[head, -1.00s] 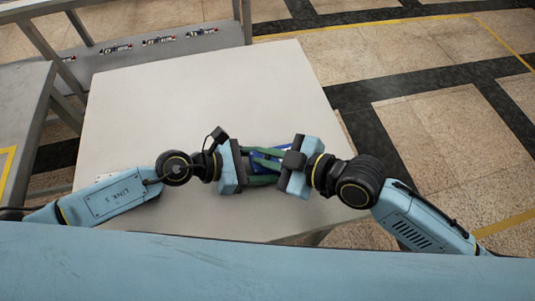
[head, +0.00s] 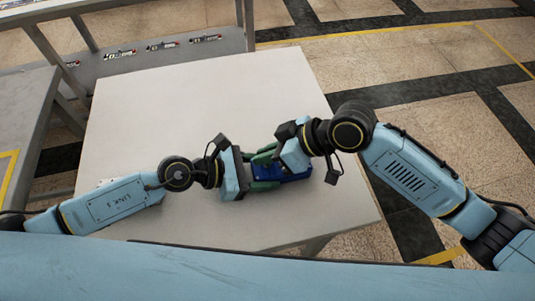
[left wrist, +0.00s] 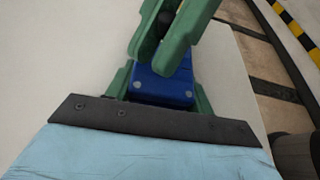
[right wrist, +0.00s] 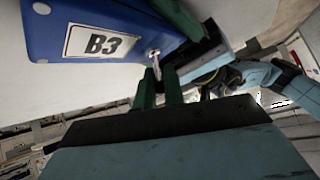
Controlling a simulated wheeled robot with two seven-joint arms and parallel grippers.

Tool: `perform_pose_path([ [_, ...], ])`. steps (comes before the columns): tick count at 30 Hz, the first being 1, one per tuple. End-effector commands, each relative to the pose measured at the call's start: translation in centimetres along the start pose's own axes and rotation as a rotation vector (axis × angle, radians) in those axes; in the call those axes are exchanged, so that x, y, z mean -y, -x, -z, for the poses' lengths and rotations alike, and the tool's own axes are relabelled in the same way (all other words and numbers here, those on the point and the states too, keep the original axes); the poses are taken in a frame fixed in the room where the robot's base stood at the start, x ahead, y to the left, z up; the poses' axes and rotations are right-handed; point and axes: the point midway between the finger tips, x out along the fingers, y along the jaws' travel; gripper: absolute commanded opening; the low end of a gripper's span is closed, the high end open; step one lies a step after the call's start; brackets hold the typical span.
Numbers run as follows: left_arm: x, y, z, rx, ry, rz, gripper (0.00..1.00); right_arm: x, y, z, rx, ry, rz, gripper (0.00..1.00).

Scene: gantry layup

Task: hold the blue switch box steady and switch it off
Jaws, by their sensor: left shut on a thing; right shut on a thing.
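The blue switch box (head: 292,176) lies on the pale table near its front edge. In the right wrist view the box (right wrist: 75,22) shows a white label reading B3 and a small metal toggle (right wrist: 154,55) at its edge. My left gripper (head: 266,173) is shut on the box from the left, and its green fingers flank the box (left wrist: 160,88) in the left wrist view. My right gripper (head: 265,156) reaches over the box from the right. Its green fingertips (right wrist: 159,76) are shut at the toggle, whose tip they partly hide.
The table top (head: 190,100) is clear behind and left of the box. A grey bench (head: 150,62) with several small parts stands beyond it at the back left. Another grey table edge (head: 30,110) is at the far left.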

Motion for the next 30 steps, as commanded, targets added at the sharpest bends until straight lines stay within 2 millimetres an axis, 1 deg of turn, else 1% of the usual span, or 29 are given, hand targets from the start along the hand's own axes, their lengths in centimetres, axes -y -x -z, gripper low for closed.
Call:
perform_pose_path([
  [10, 0.03, 0.00, 0.00, 0.000, 0.000, 0.001, 0.25, -0.46, -0.24, 0.01, 0.074, -0.087, 0.059, 0.00],
  [25, 0.04, 0.00, 0.00, 0.000, -0.002, 0.001, 0.25, -0.47, -0.27, -0.01, 0.084, -0.098, 0.068, 0.00],
  [26, 0.04, 0.00, 0.00, 0.000, -0.002, 0.001, 0.25, -0.46, -0.26, -0.01, 0.084, -0.098, 0.067, 0.14],
  [30, 0.04, 0.00, 0.00, 0.000, -0.001, 0.001, 0.25, -0.47, -0.26, 0.01, 0.083, -0.097, 0.067, 0.33],
])
